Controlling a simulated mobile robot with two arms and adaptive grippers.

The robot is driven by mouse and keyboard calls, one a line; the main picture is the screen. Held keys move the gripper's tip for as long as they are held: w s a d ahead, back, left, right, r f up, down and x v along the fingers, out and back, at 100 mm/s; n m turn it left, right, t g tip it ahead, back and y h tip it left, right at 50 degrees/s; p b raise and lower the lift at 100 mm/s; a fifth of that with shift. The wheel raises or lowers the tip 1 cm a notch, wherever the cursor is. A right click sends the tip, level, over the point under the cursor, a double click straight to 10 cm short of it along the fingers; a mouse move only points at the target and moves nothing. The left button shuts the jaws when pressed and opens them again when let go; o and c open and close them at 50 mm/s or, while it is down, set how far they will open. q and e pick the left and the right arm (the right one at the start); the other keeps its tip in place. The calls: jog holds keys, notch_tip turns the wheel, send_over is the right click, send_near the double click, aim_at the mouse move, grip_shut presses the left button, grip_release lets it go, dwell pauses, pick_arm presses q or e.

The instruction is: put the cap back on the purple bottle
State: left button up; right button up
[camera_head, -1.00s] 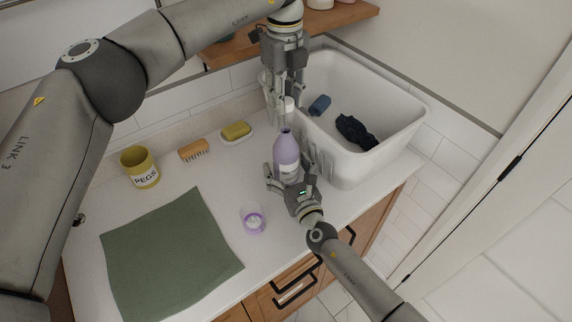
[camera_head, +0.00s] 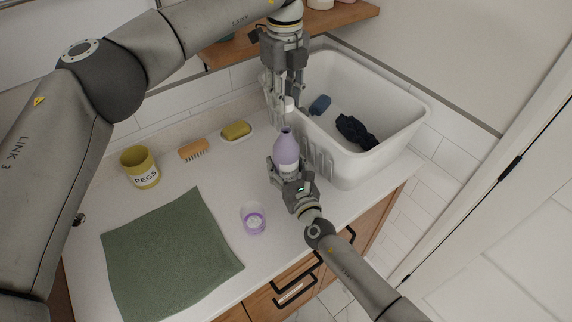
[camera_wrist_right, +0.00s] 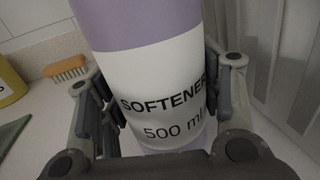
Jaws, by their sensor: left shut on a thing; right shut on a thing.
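The purple bottle (camera_head: 286,150) stands upright in the head view, its open neck pointing up. My right gripper (camera_head: 287,172) is shut around its lower body. In the right wrist view the bottle's white label (camera_wrist_right: 160,85) reads "SOFTENER 500 ml", with a finger on each side. My left gripper (camera_head: 287,98) points down above the bottle and is shut on the white cap (camera_head: 288,104). The cap is above the bottle's neck, with a small gap showing between them in the head view. Whether it is exactly in line with the neck I cannot tell.
A measuring cup (camera_head: 253,218), green towel (camera_head: 165,255), yellow pegs pot (camera_head: 139,167), brush (camera_head: 193,149) and soap dish (camera_head: 238,138) lie to the left. The counter between them is partly clear.

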aim_at(285, 129)
pick_arm(q)
jog(key=shift+f, duration=2.5)
jog(key=shift+f, duration=0.85)
jog(key=shift+f, duration=0.6)
